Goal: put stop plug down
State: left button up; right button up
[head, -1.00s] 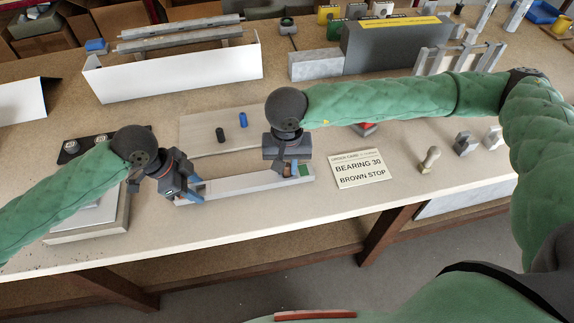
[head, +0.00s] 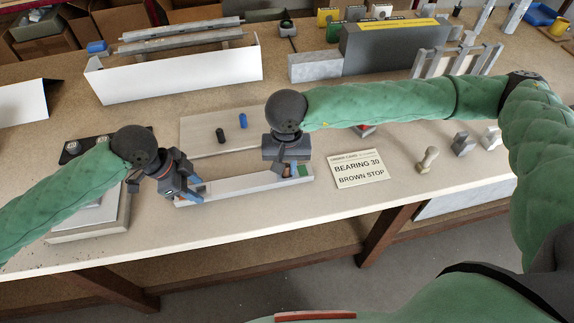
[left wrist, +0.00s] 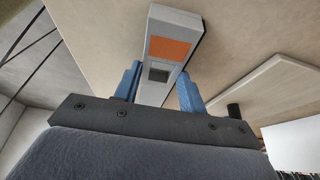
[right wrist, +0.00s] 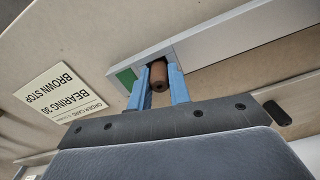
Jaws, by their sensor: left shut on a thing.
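The pale shutter profile (head: 240,184) lies along the front of the bench. Its orange end patch (left wrist: 170,48) shows in the left wrist view, its green end patch (right wrist: 125,77) in the right. My left gripper (left wrist: 160,88) is shut across the profile near the orange end. The brown stop plug (right wrist: 159,78) is at the profile near the green end, between the blue fingers of my right gripper (right wrist: 160,90). Those fingers look slightly apart from it, so that gripper appears open around the plug. How deep the plug sits is hidden.
A black plug (head: 220,135) and a blue plug (head: 243,120) stand on a pale board (head: 195,128) behind the profile. An order card (head: 358,170) reading "BEARING 30, BROWN STOP" lies to the right. A stamp-like piece (head: 427,160) and metal blocks stand further right.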

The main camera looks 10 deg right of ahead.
pick_arm(q)
jog(key=shift+w+f, duration=0.2)
jog(key=shift+f, duration=0.3)
pick_arm(e)
jog(key=shift+o, duration=0.3)
notch_tip(320, 180, up, 10)
jog(key=shift+r, duration=0.85)
pick_arm(q)
jog(key=shift+r, duration=0.1)
jog(key=o, duration=1.3)
jog(key=shift+c, duration=0.2)
jog(key=shift+r+p, duration=0.2)
jog(key=shift+p, duration=0.15)
pick_arm(e)
jog(key=shift+r, duration=0.1)
pick_arm(q)
jog(key=shift+p+v, duration=3.3)
jog(key=shift+v, duration=0.1)
pick_arm(e)
notch_tip(320, 180, up, 7)
jog(key=shift+f, duration=0.2)
pick_arm(q)
jog(key=shift+f, duration=0.1)
pick_arm(e)
jog(key=shift+f, duration=0.1)
